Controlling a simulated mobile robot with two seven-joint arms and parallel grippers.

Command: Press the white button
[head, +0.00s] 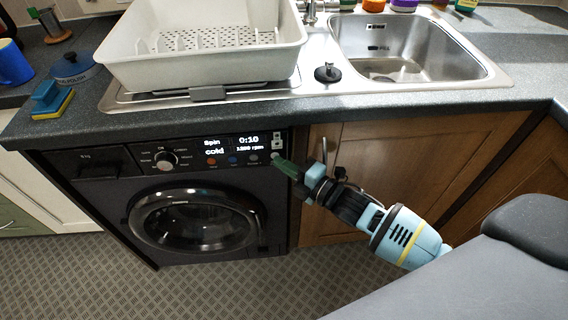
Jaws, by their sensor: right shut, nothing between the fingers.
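The dark washing machine (75,205) stands under the worktop, with a row of small round buttons under its lit display (232,145). An orange button (211,161), a blue button (232,160) and a grey button (253,159) show in that row. A small white button (275,155) sits at the row's right end. My right gripper (281,164) is shut and empty, its green fingertips pointing left at the white button. The tips overlap its lower edge in the picture; I cannot tell whether they touch it. My left gripper is not in view.
A round dial (165,160) sits left of the display. Above, the worktop (215,116) holds a white dish rack (200,70) beside a steel sink (480,72). A wooden cupboard door (390,150) with a handle is behind my right arm. The floor in front is clear.

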